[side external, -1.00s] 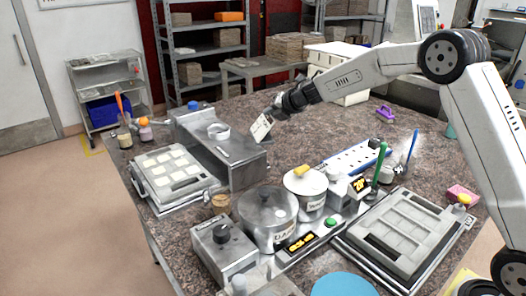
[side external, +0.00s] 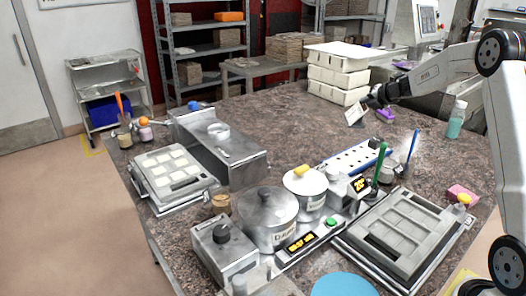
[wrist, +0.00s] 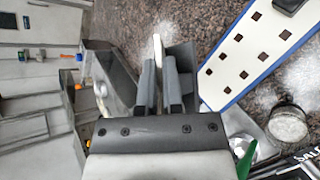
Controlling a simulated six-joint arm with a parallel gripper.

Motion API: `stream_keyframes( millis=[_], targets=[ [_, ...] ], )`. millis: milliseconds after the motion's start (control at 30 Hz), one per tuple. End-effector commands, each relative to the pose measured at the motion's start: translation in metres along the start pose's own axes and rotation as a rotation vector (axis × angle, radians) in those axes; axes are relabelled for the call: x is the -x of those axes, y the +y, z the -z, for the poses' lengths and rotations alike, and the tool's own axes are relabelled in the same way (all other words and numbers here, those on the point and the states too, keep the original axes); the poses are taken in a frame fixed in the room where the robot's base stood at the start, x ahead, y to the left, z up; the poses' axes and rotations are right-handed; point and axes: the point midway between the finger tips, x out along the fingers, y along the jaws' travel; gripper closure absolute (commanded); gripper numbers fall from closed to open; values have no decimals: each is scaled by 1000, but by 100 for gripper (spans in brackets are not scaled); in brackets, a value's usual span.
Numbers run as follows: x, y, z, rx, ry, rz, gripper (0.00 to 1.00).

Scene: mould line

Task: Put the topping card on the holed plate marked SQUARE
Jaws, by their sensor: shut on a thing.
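My gripper (side external: 370,102) is shut on the topping card (side external: 355,115), a small pale card with a dark mark, held tilted in the air over the back right of the table. In the wrist view the card (wrist: 158,52) shows nearly edge-on between the fingers of my gripper (wrist: 160,72). A white plate with a blue rim and rows of square holes (side external: 352,158) lies mid-table, below and nearer the camera than the gripper. The holed plate also shows in the wrist view (wrist: 255,52), apart from the card. I cannot read a SQUARE mark on it.
Two lidded pots (side external: 268,218) (side external: 305,190) stand in front of the holed plate. A cup with upright tools (side external: 398,165) stands at its right. A grey mould tray (side external: 405,235) lies front right, a metal box (side external: 220,150) left. White crates (side external: 338,80) are stacked behind.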

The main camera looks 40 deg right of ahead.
Motion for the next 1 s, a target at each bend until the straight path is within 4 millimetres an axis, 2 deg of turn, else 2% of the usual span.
stream_keyframes(
  millis=[33,400,833,1000],
  targets=[
    [4,-8,-7,-7,-10,6,100],
    [-20,-31,19,-6,-3,3,100],
    [-26,-39,25,-4,-5,3,100],
    [-34,-48,33,-5,-3,4,100]
  ],
)
